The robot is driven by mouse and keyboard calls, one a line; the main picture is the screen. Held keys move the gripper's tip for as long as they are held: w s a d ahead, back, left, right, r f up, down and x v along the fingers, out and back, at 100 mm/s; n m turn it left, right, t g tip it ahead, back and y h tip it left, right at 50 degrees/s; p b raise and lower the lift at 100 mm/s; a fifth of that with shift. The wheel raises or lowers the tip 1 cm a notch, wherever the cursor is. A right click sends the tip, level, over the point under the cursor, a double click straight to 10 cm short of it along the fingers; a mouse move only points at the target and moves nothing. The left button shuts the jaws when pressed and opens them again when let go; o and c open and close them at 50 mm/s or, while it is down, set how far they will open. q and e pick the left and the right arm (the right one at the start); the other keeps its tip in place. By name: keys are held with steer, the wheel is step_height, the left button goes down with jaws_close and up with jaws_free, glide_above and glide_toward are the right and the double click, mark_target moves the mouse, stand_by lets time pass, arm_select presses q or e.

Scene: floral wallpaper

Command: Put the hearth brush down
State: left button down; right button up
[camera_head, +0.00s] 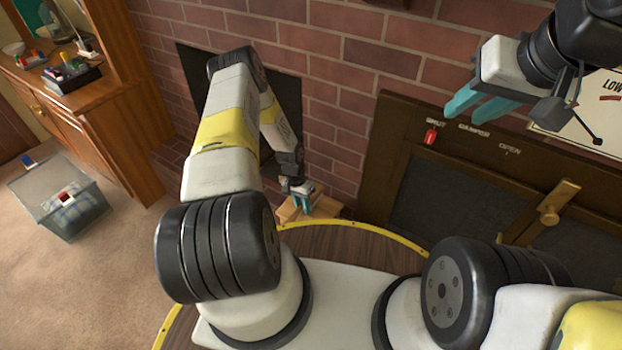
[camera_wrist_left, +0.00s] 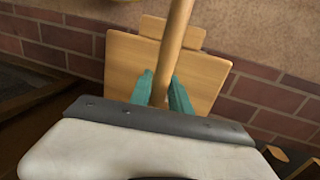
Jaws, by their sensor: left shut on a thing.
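The hearth brush shows in the left wrist view as a round, light wooden handle (camera_wrist_left: 176,38). My left gripper (camera_wrist_left: 163,94) is shut on this handle, with one teal finger on each side. The brush's bristles cannot be made out. Behind the handle is a light wooden board-like thing (camera_wrist_left: 122,62) by the brick wall; I cannot tell whether the brush touches it. In the head view my left gripper (camera_head: 303,203) is small and low, at a wooden thing (camera_head: 322,207) near the wall. My right gripper (camera_head: 481,104) is high on the right, its teal fingers apart and empty.
A brick wall (camera_head: 330,55) with a dark opening (camera_head: 288,95) stands ahead. A dark wooden panel (camera_head: 384,150) with a brass handle (camera_head: 558,203) is at right. A cabinet (camera_head: 125,120) and a clear bin (camera_head: 85,218) are at left. Carpet (camera_head: 110,285) there is free.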

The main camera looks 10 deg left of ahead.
arm_select(q)
steer(key=shift+f, duration=0.2)
steer(key=c, duration=1.2)
jaws_free()
steer(key=w+a+r+t+y, duration=0.1)
steer(key=w+r, duration=0.1)
steer(key=r, duration=1.3)
steer(key=w+a+r+t, duration=0.1)
steer(key=a+r, duration=0.1)
steer(key=r, duration=1.4)
steer(key=s+d+r+n+t, duration=0.1)
steer(key=s+r, duration=0.1)
steer(key=r, duration=0.5)
steer(key=s+d+r, duration=0.1)
steer(key=s+r, duration=0.1)
steer(key=r, duration=0.5)
steer(key=s+d+r+n+t, duration=0.1)
steer(key=s+d+r+t, duration=0.1)
steer(key=s+r, duration=0.6)
steer(key=s+d+r+n+t+h, duration=0.1)
steer(key=s+d+r+t, duration=0.1)
steer(key=s+r, duration=0.7)
steer(key=s+d, duration=0.1)
steer(key=s, duration=0.3)
steer(key=shift+r, duration=0.2)
